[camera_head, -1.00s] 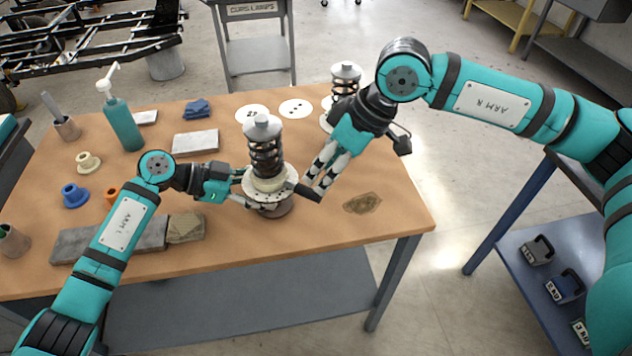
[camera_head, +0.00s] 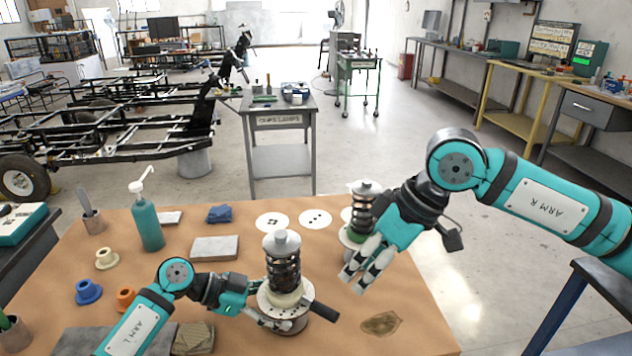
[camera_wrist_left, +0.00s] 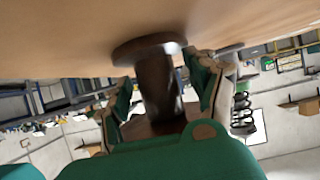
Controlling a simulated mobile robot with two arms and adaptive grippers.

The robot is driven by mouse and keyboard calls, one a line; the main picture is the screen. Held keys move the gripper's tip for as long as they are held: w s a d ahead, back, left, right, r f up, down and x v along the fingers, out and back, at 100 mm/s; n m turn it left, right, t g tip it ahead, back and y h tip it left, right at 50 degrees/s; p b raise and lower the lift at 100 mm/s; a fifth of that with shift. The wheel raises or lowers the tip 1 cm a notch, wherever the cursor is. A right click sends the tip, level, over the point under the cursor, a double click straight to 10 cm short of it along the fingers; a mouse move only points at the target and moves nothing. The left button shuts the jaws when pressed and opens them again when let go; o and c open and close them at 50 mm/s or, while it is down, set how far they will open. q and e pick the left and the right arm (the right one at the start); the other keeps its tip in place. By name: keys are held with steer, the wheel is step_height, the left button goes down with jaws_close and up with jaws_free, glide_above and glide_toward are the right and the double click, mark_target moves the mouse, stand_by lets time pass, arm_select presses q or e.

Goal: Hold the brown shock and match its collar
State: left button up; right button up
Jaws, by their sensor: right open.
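A shock (camera_head: 283,262) with a dark coil spring and pale cap stands upright near the table's middle. A cream collar and a pale round plate (camera_head: 270,299) are below its spring, and a dark handle (camera_head: 320,311) juts out to the right. My left gripper (camera_head: 258,308) is at its lower part from the left. In the left wrist view its fingers straddle a brown post (camera_wrist_left: 160,85) on a round foot; whether they press on it is unclear. My right gripper (camera_head: 354,281) is open and empty, right of the shock and apart from the handle.
Cream (camera_head: 107,258), blue (camera_head: 88,291) and orange (camera_head: 125,299) collars lie at the table's left. A second shock (camera_head: 364,208) stands behind my right gripper. A green pump bottle (camera_head: 147,223), grey block (camera_head: 215,248) and brown patch (camera_head: 381,323) are also on the table (camera_head: 415,300).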

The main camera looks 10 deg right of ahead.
arm_select(q)
steer(key=shift+o, duration=0.8)
steer(key=shift+f, duration=0.15)
steer(key=shift+w, duration=0.1)
steer(key=shift+a, duration=0.1)
